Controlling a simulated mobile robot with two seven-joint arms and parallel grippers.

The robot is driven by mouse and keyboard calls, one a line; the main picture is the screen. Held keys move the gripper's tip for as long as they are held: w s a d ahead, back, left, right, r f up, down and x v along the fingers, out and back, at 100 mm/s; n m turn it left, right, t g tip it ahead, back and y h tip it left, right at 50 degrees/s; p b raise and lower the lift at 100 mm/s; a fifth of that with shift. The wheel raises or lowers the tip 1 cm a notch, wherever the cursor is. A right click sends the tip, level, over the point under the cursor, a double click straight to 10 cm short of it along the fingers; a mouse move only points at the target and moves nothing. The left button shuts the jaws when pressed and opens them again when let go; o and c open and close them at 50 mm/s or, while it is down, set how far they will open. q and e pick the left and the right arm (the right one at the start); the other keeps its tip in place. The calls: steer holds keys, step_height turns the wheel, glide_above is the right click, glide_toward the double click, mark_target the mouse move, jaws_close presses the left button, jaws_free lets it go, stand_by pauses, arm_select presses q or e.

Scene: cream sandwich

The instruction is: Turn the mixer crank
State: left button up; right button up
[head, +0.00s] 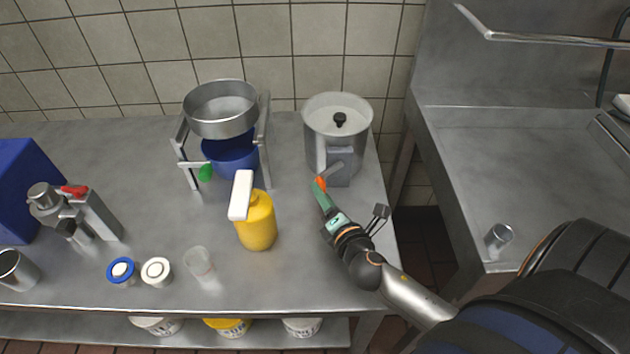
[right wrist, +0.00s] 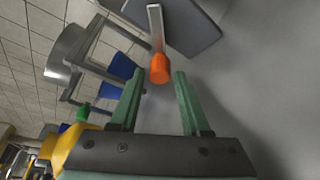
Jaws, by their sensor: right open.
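The mixer (head: 318,148) is a grey metal pot with a pale top and a black knob, at the back right of the steel table. A grey box (head: 340,166) on its front carries the crank, a thin metal arm ending in an orange handle (head: 320,184). The crank arm (right wrist: 155,25) and orange handle (right wrist: 160,68) also show in the right wrist view. My right gripper (head: 321,190) has green fingers and is at the handle. In the right wrist view its fingers (right wrist: 160,78) are apart, with the handle between the tips; contact is not visible. My left gripper is out of view.
A yellow bottle (head: 257,222) with a white top stands left of my right gripper. Behind it, a metal bowl (head: 221,108) sits on a stand above a blue container (head: 232,158). A steel sink counter (head: 490,150) lies right of a gap.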

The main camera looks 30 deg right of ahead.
steer(key=x, duration=0.5)
steer(key=shift+w, duration=0.3)
jaws_close()
stand_by(1.2)
